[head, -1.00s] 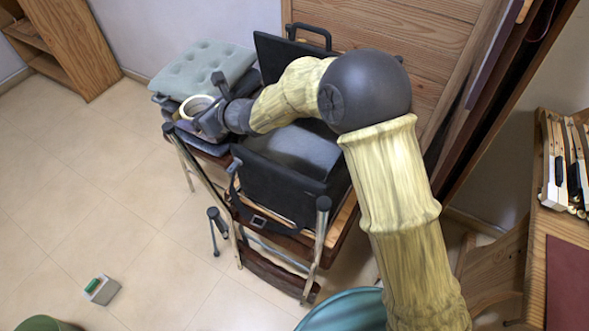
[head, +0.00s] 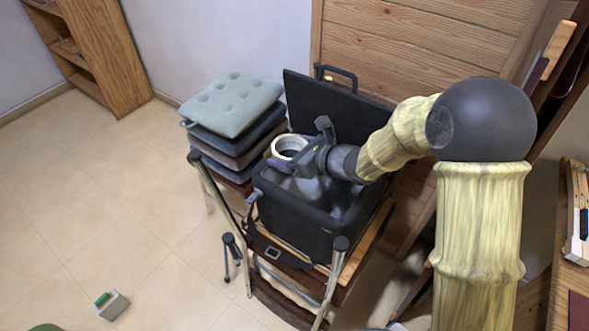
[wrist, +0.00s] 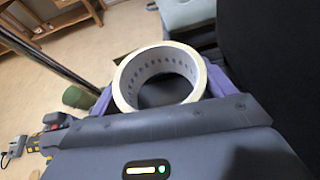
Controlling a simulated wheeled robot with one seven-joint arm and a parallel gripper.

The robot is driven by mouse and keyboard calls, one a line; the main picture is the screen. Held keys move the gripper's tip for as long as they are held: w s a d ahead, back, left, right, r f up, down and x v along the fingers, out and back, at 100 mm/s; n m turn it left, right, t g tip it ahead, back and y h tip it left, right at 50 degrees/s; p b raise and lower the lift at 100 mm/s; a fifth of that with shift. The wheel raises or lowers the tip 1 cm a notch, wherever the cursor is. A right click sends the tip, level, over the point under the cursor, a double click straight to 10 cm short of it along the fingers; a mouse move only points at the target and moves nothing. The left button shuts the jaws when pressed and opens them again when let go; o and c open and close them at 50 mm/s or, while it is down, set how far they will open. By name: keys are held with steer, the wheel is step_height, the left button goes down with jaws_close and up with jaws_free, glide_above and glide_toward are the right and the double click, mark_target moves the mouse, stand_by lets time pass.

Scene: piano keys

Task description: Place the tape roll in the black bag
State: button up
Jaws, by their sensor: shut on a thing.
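The tape roll (head: 289,146) is a cream ring with a pale inner wall. My gripper (head: 282,158) is shut on it and holds it above the left part of the open black bag (head: 297,226). In the wrist view the tape roll (wrist: 160,78) sits between the purple fingers of my gripper (wrist: 160,92), its opening facing the camera. The black bag is box-shaped, with its lid raised at the back, and stands on a chair or stand. My wrist and forearm cover part of the bag's opening.
A stack of cushions (head: 232,104) stands just left of the bag. Metal legs with dark caps (head: 340,244) rise at the bag's front. A small grey-green box (head: 112,304) lies on the floor. A wooden panel (head: 420,45) stands behind.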

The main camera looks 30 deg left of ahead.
steer(key=shift+w+d+f, duration=0.1)
steer(key=shift+d+f, duration=0.15)
steer(key=shift+f, duration=0.35)
steer(key=shift+w+d+f, duration=0.1)
steer(key=shift+d+f, duration=0.15)
steer(key=shift+f, duration=0.3)
steer(key=shift+f+b, duration=0.6)
steer(key=shift+f, duration=1.8)
steer(key=shift+f+b, duration=0.25)
steer(key=shift+b, duration=0.1)
steer(key=shift+s+f+b, duration=0.15)
steer(key=shift+f+b, duration=0.1)
steer(key=shift+b, duration=0.05)
